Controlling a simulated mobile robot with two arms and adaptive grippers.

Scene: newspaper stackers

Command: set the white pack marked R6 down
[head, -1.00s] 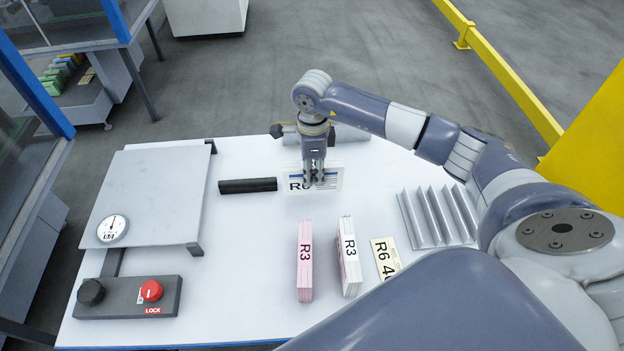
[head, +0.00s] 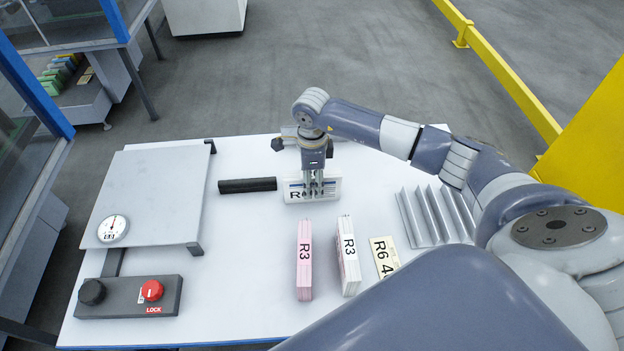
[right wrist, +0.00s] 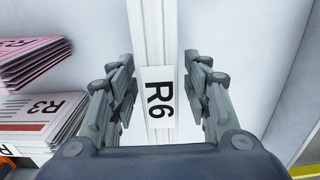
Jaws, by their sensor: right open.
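The white pack marked R6 (head: 331,192) rests on the white table behind the two R3 packs, its striped side facing me. My right gripper (head: 313,194) is directly over it with fingers pointing down. In the right wrist view the R6 label (right wrist: 158,105) lies between the spread fingers of the right gripper (right wrist: 161,92), with a gap on each side. The fingers hide part of the pack in the head view. My left gripper is not in view.
A pink R3 pack (head: 304,265) and a white-and-pink R3 pack (head: 348,258) stand in front. A black bar (head: 247,185) is left, a ridged metal rack (head: 437,216) right. A scale (head: 150,200) fills the table's left.

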